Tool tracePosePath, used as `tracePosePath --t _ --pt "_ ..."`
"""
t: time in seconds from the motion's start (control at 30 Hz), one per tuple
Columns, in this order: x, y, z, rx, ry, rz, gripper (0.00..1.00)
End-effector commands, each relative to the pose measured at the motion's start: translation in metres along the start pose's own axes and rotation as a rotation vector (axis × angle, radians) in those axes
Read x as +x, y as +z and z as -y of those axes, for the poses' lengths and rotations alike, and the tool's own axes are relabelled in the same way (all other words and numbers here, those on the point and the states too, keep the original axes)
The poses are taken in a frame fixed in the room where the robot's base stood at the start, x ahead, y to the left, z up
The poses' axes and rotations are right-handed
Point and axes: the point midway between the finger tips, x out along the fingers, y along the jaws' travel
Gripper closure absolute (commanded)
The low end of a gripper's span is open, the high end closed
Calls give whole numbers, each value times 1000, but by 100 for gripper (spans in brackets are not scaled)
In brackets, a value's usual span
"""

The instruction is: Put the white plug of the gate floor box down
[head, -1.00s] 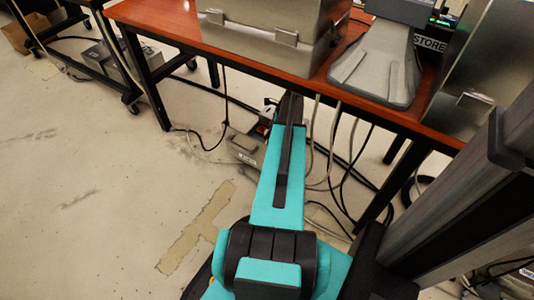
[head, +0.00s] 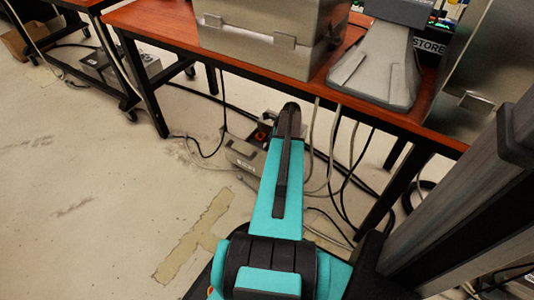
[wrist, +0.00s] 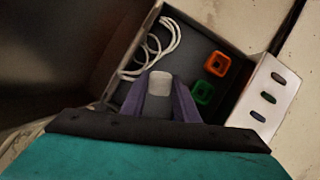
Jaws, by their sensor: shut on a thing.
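In the wrist view my gripper (wrist: 160,88) has its two purple fingers closed on a white plug (wrist: 159,77). The plug shows between the fingertips, over the dark inside of an open grey floor box (wrist: 103,82). An orange square socket (wrist: 216,64) and a green square socket (wrist: 203,92) lie to the right of the plug. A white cable (wrist: 165,45) loops in the box at the upper left. Whether the plug touches the box is unclear. In the head view the floor box (head: 243,160) stands under the table, and my arm hides the gripper and plug.
A pale panel with several dark slots (wrist: 264,98) borders the box on the right. In the head view an orange-topped table (head: 160,35) stands above, with black legs and hanging cables (head: 345,170) near my arm. Open floor (head: 90,200) lies to the left.

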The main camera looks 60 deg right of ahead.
Motion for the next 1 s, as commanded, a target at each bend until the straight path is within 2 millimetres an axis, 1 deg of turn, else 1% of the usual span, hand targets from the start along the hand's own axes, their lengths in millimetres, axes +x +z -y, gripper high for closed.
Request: tracePosePath --t 0.13,0.4,0.5,1.0 --pt "8 -3 0 0 0 0 99" --pt "40 -16 0 0 1 0 99" --pt "46 -18 0 -1 1 0 99" --pt "49 -19 0 -2 0 0 99"
